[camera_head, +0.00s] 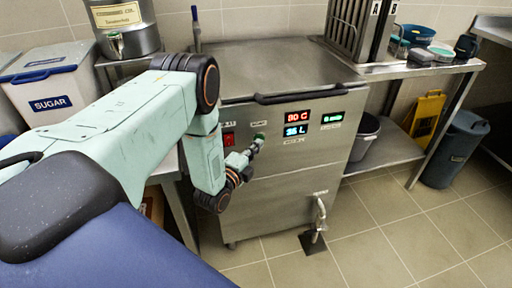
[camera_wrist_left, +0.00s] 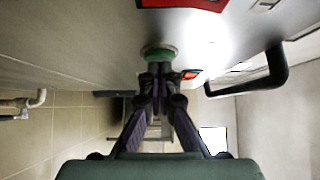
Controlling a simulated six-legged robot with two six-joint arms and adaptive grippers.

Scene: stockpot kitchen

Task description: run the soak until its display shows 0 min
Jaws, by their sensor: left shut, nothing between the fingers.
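A steel soak machine (camera_head: 285,195) stands in the middle of the head view. Its front panel has a red display (camera_head: 298,117) reading about 80 or 90 C, a cyan display (camera_head: 296,131) reading about 36 L, and a small green display (camera_head: 333,117) with "min", its figure too small to read surely. My left gripper (camera_head: 256,145) is shut and empty, its tips at the green button (camera_head: 261,136). In the left wrist view, the fingertips (camera_wrist_left: 158,70) meet or nearly meet the green button (camera_wrist_left: 158,52); contact is unclear. My right gripper is not in view.
A red switch (camera_head: 228,139) sits left of the green button. A dark bar handle (camera_head: 310,93) runs along the lid's front edge. A drain tap (camera_head: 320,213) sticks out low on the front. A sugar bin (camera_head: 50,88) stands left, a steel side table (camera_head: 410,68) right. Floor at front right is clear.

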